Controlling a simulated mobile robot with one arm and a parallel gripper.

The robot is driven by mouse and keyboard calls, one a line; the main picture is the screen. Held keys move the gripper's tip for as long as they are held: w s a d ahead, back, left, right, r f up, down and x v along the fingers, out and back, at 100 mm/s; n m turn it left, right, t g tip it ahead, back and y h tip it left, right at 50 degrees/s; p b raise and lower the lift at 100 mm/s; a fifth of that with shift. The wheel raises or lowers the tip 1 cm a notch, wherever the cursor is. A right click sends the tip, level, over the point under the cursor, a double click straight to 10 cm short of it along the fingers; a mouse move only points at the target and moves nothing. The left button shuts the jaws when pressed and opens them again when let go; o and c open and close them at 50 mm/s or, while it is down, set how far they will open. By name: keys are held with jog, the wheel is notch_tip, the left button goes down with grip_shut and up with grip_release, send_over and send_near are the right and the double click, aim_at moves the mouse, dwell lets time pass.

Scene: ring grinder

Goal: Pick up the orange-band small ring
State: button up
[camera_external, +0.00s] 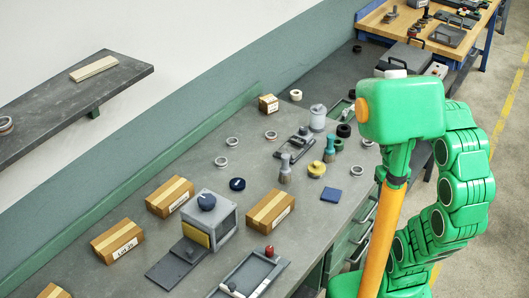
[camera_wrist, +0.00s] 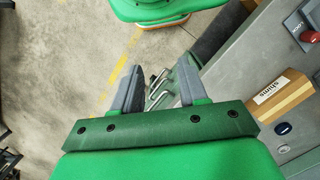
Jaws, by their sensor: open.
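Several small metal-grey rings lie on the grey workbench (camera_external: 190,140) in the external view, including one ring (camera_external: 232,141) left of centre, a ring (camera_external: 221,161) just below it, a ring (camera_external: 271,135) to the right and a ring (camera_external: 357,170) near the front edge. I cannot make out an orange band on any of them at this size. My gripper (camera_wrist: 159,66) is open and empty in the wrist view, above the floor beside the bench edge. No ring shows between or near its fingers. Its fingers cannot be made out in the external view.
Cardboard boxes (camera_external: 118,241), a grey machine (camera_external: 209,219) with a dark knob, and a tray (camera_external: 248,275) stand on the bench's near part. A shims box (camera_wrist: 281,96) and a red knob (camera_wrist: 309,36) are at the wrist view's right. Drawer handles (camera_wrist: 158,82) line the bench side.

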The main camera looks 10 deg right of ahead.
jog(key=o, duration=0.7)
